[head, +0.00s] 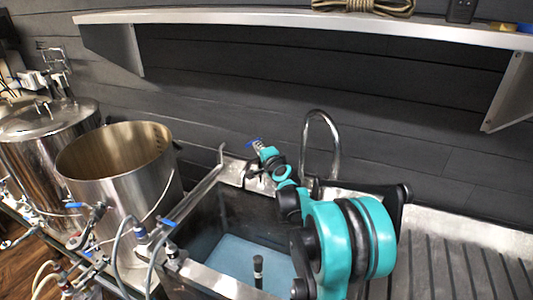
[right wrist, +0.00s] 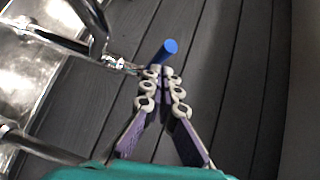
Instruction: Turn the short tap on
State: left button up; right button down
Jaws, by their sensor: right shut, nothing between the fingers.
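The short tap is at the back edge of the sink, and its blue handle (head: 254,142) shows in the head view, left of the tall curved faucet. In the right wrist view the blue handle (right wrist: 168,51) lies just beyond my fingertips, with a thin metal stem (right wrist: 118,63) to its left. My right gripper (right wrist: 160,72) is shut and empty, its fingertips close to the handle. I cannot tell whether they touch it. In the head view my right arm reaches over the sink and partly hides the tap. My left gripper is not in view.
The tall curved faucet (head: 322,125) stands right of the tap. The sink basin (head: 205,280) holds a dark upright pipe. An open steel pot (head: 125,180) and hoses with blue-handled valves are at left. A shelf (head: 240,17) runs above along the dark plank wall.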

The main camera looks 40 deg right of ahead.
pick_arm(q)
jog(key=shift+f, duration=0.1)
pick_arm(e)
jog(key=shift+w+a+f, duration=0.1)
jog(key=shift+w, duration=0.2)
jog(key=shift+w+a, duration=0.1)
jog(key=shift+a, duration=0.05)
